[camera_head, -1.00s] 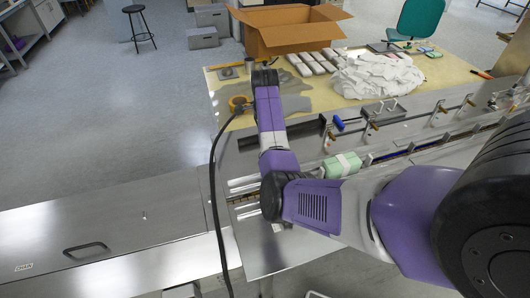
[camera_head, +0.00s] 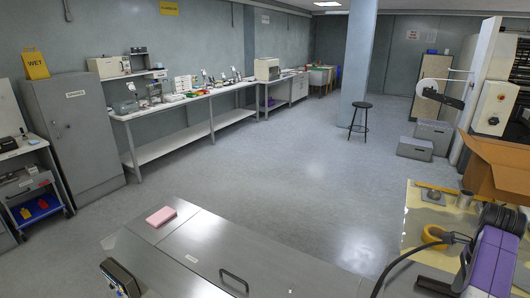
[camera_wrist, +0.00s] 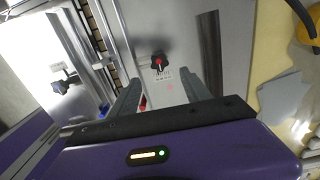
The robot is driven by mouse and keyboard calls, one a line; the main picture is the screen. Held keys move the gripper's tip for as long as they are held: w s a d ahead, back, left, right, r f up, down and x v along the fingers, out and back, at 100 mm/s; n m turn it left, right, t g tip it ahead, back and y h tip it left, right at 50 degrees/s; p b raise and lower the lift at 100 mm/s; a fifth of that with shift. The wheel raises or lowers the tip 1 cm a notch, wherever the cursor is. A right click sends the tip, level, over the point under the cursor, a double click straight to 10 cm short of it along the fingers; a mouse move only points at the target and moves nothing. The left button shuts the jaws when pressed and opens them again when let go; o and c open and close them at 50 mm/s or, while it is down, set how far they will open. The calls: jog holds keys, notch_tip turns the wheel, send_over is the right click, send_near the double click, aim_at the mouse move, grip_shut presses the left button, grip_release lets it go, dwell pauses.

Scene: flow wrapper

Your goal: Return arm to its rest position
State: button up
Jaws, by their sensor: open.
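My purple arm (camera_head: 492,262) shows at the lower right edge of the head view, with a black cable running from it. Only part of it is in that view, and I cannot make out the fingers there. In the wrist view my gripper (camera_wrist: 159,88) is open, with two grey fingers apart and nothing held between them. Beyond the fingertips is a grey metal panel with a black knob (camera_wrist: 158,62) that has a red centre. The knob appears apart from the fingers.
The steel machine cover (camera_head: 190,255) with a handle fills the bottom of the head view; a pink block (camera_head: 161,216) sits on it. A cardboard box (camera_head: 498,165) and yellow tape roll (camera_head: 434,235) are near my arm. A black stool (camera_head: 359,118) stands on open floor.

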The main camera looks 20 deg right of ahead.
jog(key=w+d+r+n+t+h, duration=0.5)
jog(key=w+d+n+h, duration=0.1)
jog(key=d+n+h, duration=0.25)
jog(key=s+a+n+t+b, duration=0.25)
jog(key=a+n+t, duration=0.35)
jog(key=a, duration=0.8)
jog(key=s+a+n+t+b, duration=0.1)
jog(key=s+a+n+t, duration=0.25)
jog(key=a+n, duration=0.8)
jog(key=s+a+f+n+y+b, duration=0.2)
jog(key=s+a+y, duration=0.6)
jog(key=s+a, duration=1.4)
jog(key=a, duration=0.3)
jog(key=shift+a+f+b, duration=0.15)
jog(key=shift+a+b, duration=0.15)
jog(key=shift+a, duration=0.1)
jog(key=shift+s+y, duration=0.1)
jog(key=shift+y, duration=0.15)
